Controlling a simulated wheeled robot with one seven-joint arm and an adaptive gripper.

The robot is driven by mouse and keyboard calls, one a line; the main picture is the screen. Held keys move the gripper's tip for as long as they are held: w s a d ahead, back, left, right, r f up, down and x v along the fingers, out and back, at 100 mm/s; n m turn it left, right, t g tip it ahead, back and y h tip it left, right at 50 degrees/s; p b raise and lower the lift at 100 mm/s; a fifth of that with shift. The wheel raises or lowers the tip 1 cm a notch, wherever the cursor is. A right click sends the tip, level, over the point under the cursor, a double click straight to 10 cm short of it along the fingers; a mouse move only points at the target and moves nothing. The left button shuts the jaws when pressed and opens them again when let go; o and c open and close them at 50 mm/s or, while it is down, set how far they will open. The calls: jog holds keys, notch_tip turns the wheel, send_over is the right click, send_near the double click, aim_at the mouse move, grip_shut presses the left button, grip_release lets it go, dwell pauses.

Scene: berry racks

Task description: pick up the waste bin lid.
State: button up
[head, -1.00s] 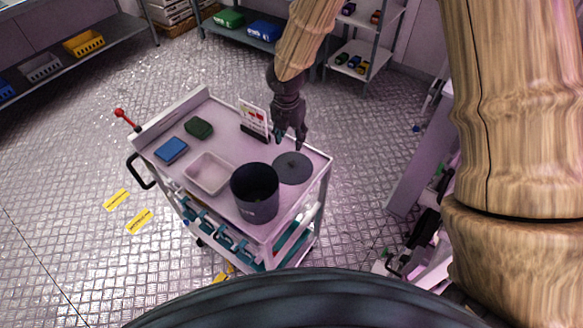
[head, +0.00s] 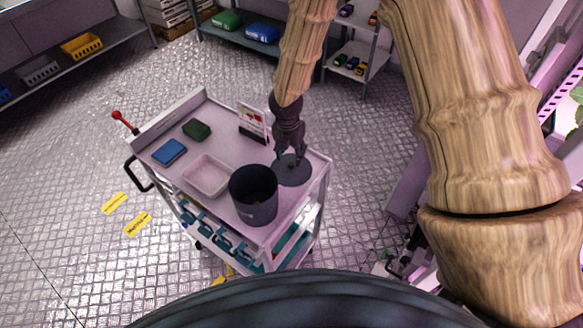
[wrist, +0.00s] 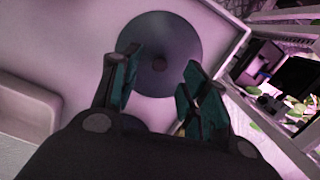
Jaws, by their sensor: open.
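The waste bin lid (head: 297,176) is a flat, dark grey disc lying on the cart top, right of the bin. I cannot tell whether the fingertips touch the lid. The dark waste bin (head: 254,197) stands open beside the lid.
The cart top (head: 226,142) also carries a white tray (head: 207,177), a blue block (head: 170,152), a green block (head: 197,130) and a sign (head: 252,121) close behind my gripper. A pale tray also shows in the wrist view (wrist: 32,105). Shelves (head: 262,47) stand at the back.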

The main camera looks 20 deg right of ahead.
aim_at(291, 164)
notch_tip(291, 164, down, 3)
jog(key=shift+f+p, duration=0.15)
jog(key=shift+p, duration=0.65)
jog(key=shift+d+f, duration=0.1)
jog(key=shift+f, duration=0.65)
grip_shut()
